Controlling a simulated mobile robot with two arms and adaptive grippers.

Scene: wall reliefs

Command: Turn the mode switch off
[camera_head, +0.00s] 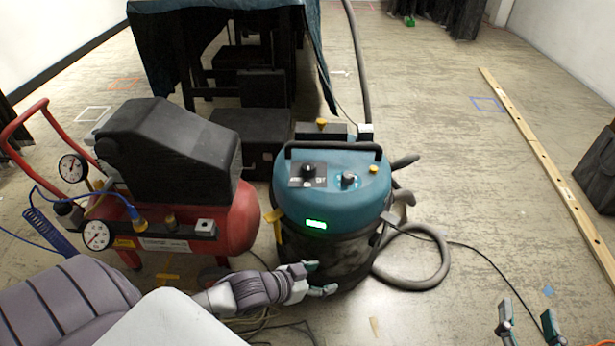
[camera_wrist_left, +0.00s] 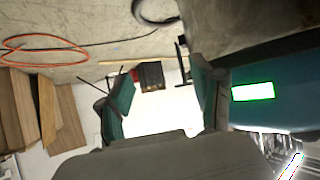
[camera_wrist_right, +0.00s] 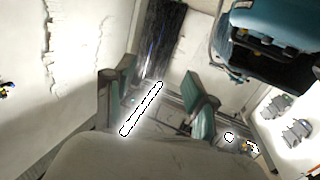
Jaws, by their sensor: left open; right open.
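A teal and black vacuum (camera_head: 335,205) stands upright on the floor in the middle of the head view. Its top carries a black knob (camera_head: 308,169) on a labelled plate and a grey knob (camera_head: 348,178); the labels are too small to read, so I cannot tell which is the mode switch. A green display (camera_head: 316,225) is lit on its front; it also shows in the left wrist view (camera_wrist_left: 252,92). My left gripper (camera_head: 321,278) is open and empty, low in front of the vacuum, below the knobs. My right gripper (camera_head: 527,318) is open and empty at the lower right, well apart from it.
A red and black compressor (camera_head: 170,170) with gauges stands close left of the vacuum. A grey hose (camera_head: 425,275) curls on the floor at its right. A draped table (camera_head: 225,40) is behind. A long wooden beam (camera_head: 555,175) lies at right. Floor between beam and hose is mostly clear.

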